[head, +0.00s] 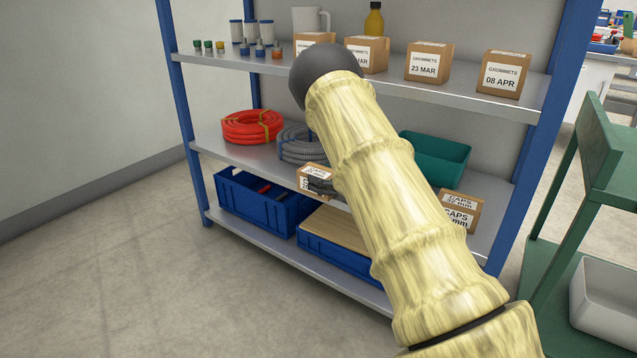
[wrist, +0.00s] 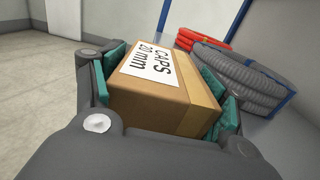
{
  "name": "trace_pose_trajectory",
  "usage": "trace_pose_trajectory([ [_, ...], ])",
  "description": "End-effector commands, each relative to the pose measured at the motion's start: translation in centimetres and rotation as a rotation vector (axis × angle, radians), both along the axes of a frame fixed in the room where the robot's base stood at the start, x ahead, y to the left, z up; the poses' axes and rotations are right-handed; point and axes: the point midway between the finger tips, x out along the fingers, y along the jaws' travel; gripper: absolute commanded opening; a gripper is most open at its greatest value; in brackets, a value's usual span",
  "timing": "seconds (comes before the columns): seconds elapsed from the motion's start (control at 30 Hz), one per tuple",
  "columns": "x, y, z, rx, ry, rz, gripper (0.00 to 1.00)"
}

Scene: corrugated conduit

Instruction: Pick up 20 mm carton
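The 20 mm carton (wrist: 150,100) is a brown box with a white label reading "CAPS 20 mm". In the wrist view it lies between the teal pads of my gripper (wrist: 165,100), one pad against each side. My gripper looks shut on it. In the head view the carton (head: 311,174) shows near the front edge of the middle shelf, with a dark finger of my gripper (head: 322,186) at its right side. My arm hides part of this area. I cannot tell whether the carton's underside touches the shelf.
Another caps carton (head: 460,210) stands further right on the middle shelf, by a green bin (head: 437,158). Red (head: 251,127) and grey (head: 300,145) conduit coils lie behind. Grommets cartons (head: 428,63) line the upper shelf. Blue crates (head: 252,205) sit below. Floor at left is clear.

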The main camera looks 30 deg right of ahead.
Motion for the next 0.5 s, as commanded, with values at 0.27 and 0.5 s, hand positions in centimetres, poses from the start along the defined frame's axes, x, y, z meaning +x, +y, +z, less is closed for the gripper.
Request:
trace_pose_trajectory([
  [0.27,-0.02,-0.03,0.0,0.0,0.0,0.0,0.43],
  [0.5,-0.02,-0.03,0.29,-0.001,0.0,0.0,0.43],
])
